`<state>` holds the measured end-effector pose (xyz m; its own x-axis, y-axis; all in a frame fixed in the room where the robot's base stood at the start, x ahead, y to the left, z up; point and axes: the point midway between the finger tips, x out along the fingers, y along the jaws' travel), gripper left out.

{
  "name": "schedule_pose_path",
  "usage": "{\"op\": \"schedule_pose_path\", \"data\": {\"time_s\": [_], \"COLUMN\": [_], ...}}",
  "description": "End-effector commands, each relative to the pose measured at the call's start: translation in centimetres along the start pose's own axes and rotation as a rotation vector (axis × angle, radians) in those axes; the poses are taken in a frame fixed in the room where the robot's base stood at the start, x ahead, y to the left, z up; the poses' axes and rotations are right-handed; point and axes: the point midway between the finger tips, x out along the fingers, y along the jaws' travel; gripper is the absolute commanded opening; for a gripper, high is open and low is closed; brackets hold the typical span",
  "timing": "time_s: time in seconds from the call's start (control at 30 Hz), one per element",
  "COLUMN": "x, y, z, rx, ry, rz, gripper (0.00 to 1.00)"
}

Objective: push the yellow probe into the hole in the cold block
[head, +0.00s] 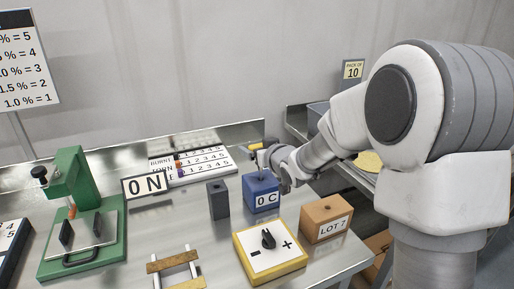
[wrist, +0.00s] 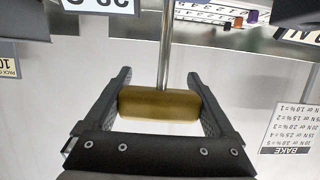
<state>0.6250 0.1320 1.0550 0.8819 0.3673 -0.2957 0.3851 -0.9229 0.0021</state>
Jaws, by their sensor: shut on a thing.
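The cold block (head: 262,188) is a blue cube with a "0 C" label, standing on the steel bench in the middle of the head view. My gripper (head: 266,152) is above it, shut on the yellow handle of the probe (head: 256,146). In the wrist view the yellow probe (wrist: 160,104) lies crosswise between both fingers of my gripper (wrist: 160,95). Its thin metal rod (wrist: 166,50) runs away from the handle and out of the picture's top edge. The rod's tip is not visible, so I cannot tell whether it is in the hole.
A dark grey block (head: 218,200) stands left of the cold block. An orange-brown "LOT ?" block (head: 325,220) and a yellow dial box (head: 268,254) stand close in front. A green press (head: 75,185) is at left. A marked board (head: 190,165) lies behind.

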Motion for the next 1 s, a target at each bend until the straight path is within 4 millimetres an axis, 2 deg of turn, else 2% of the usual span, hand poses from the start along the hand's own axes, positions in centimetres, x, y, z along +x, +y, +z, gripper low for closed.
{"op": "schedule_pose_path", "data": {"time_s": [1.0], "x": [0.8], "y": [0.0], "z": [2.6], "rx": [0.0], "ry": [0.0], "rz": [0.0], "gripper": [0.34]}}
